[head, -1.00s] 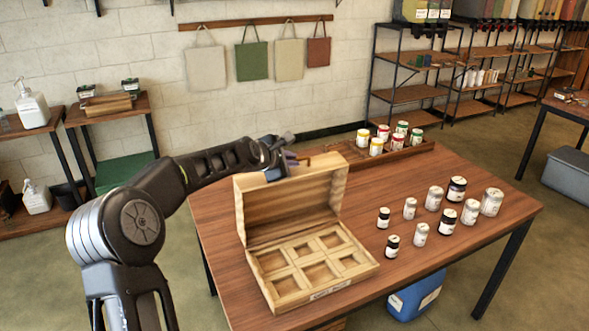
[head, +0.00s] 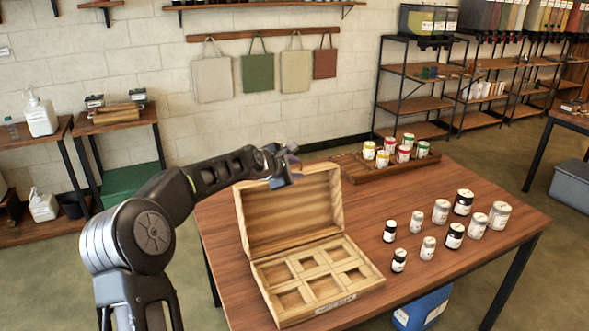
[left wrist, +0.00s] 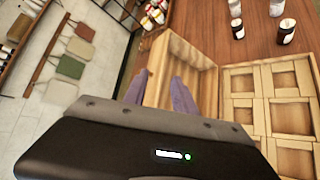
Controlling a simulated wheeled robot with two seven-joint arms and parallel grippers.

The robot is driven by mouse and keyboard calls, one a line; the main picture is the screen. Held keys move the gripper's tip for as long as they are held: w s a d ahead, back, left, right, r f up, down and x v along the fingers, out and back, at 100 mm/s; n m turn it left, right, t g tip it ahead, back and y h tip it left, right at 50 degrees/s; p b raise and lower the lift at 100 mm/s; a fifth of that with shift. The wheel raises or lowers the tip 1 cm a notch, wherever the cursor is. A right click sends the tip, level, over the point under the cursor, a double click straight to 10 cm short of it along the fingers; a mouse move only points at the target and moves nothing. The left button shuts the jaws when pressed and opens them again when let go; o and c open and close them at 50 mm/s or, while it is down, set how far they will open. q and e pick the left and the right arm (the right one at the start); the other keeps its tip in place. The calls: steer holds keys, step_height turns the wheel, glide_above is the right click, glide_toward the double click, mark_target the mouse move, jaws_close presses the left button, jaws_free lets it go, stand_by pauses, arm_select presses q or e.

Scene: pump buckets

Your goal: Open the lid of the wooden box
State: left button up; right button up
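The wooden box (head: 315,314) stands on the table with its lid (head: 290,208) raised, roughly upright at the rear hinge side. Its tray of several square compartments is uncovered and looks empty. The box also shows in the left wrist view (left wrist: 240,82), with the lid's inner side (left wrist: 188,62) to the left of the tray. Contact with the lid is unclear. My right gripper is not in view.
Several black-capped and white-capped jars (head: 455,236) stand on the table (head: 480,265) right of the box. A wooden rack (head: 352,168) with paint jars (head: 404,154) is at the back edge. Bare tabletop lies between box and jars.

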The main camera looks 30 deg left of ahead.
arm_select(q)
steer(key=b+v, duration=0.3)
steer(key=v, duration=0.4)
steer(key=shift+s+r, duration=0.15)
steer(key=shift+s, duration=0.2)
steer(key=shift+c, duration=0.3)
